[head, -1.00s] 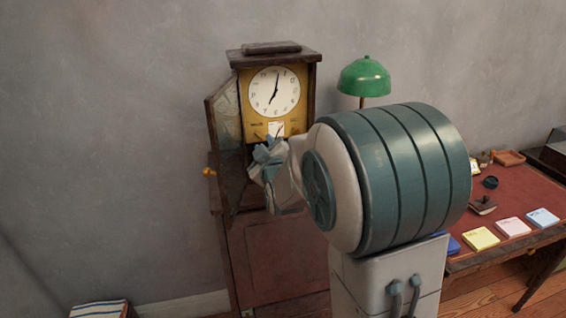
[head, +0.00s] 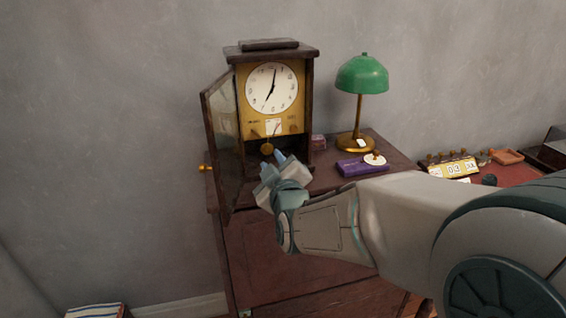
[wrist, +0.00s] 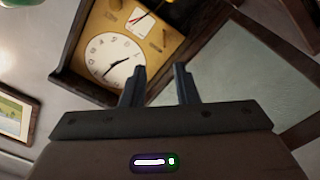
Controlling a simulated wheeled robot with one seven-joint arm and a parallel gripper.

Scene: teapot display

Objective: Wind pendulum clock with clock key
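The pendulum clock (head: 309,100) stands on a dark wooden cabinet against the wall, with its glass door (head: 222,140) swung open to the left. Its white dial (head: 272,87) sits above a yellow panel, with the pendulum bob (head: 266,150) below. The wrist view shows the dial (wrist: 115,62) and yellow panel tilted, beyond the fingers. My gripper (head: 274,163) is in front of the clock's lower part, close to the open door. In the wrist view my gripper (wrist: 159,72) has its two fingers apart with nothing between them. I cannot make out the clock key.
A green lamp (head: 362,75) and a purple box (head: 355,167) with a white round piece on it stand right of the clock. A dark flat object (head: 268,44) lies on top of the clock.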

